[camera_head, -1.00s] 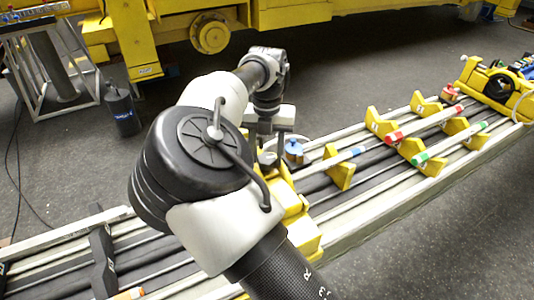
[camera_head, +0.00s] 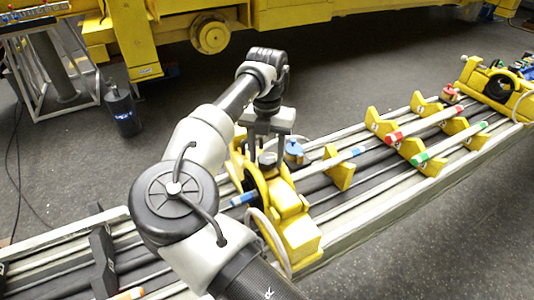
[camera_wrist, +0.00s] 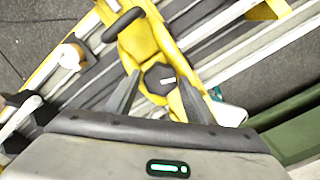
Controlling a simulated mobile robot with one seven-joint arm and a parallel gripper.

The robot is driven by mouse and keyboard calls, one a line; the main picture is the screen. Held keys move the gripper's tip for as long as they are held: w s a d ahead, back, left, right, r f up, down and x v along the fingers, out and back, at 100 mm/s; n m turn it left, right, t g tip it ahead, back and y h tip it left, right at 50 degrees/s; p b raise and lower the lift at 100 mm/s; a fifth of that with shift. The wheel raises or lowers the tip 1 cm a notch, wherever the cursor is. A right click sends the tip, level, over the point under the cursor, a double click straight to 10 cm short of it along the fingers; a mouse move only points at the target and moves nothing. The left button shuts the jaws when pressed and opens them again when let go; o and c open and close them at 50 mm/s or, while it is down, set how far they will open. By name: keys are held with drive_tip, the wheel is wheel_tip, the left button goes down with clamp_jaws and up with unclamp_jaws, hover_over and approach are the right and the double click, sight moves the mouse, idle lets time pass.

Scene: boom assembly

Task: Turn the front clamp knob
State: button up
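A dark grey knob (camera_head: 267,159) with a white mark sits on the yellow front clamp (camera_head: 285,215). The knob (camera_wrist: 160,78) shows plainly in the wrist view, on the yellow clamp body (camera_wrist: 140,42). My gripper (camera_head: 268,149) points down over the knob in the head view. In the wrist view my gripper (camera_wrist: 158,95) is open, with one finger on each side of the knob and a visible gap to both. The fingers appear just above or around the knob; exact height cannot be told.
A blue-topped part (camera_head: 294,148) stands close right of my gripper. Rods with blue, red (camera_head: 397,137) and green ends lie on yellow supports (camera_head: 340,168) along the rails. A second yellow clamp (camera_head: 490,85) is at the far right. A dark canister (camera_head: 122,110) stands on the floor.

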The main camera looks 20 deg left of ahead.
sight(267, 158)
drive_tip(key=shift+o, duration=1.1)
wheel_tip(267, 158, up, 6)
drive_tip(key=shift+w+d+r, duration=0.1)
drive_tip(key=shift+r, duration=0.7)
